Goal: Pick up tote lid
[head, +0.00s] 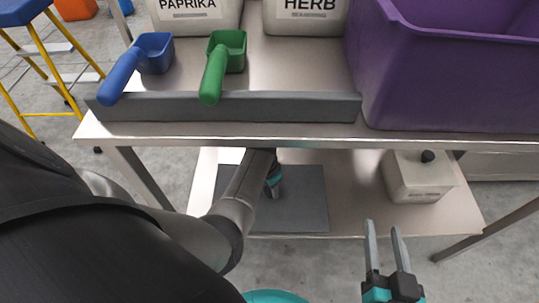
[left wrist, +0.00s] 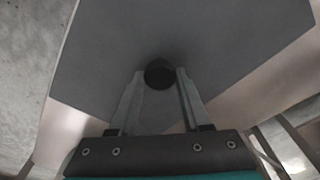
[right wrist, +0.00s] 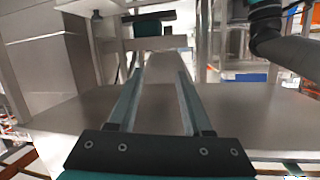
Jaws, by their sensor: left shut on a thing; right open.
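The tote lid (head: 305,205) is a flat dark grey panel at the lower shelf, below the table top. The left wrist view shows its broad grey face (left wrist: 225,50) with a round black knob (left wrist: 160,73) in the middle. My left gripper (left wrist: 160,80) is shut on this knob, one finger on each side; in the head view it (head: 274,188) is partly hidden by my arm. Whether the lid rests on the shelf or is just above it, I cannot tell. My right gripper (head: 384,228) is open and empty, in front of the lower shelf, right of the lid.
A pale container (head: 420,180) with a black knob stands on the lower shelf (head: 350,185). On the table top are a purple tote (head: 440,85), a blue scoop (head: 153,55), a green scoop (head: 225,55), and PAPRIKA (head: 195,20) and HERB (head: 305,18) bins. The table's front edge overhangs the shelf.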

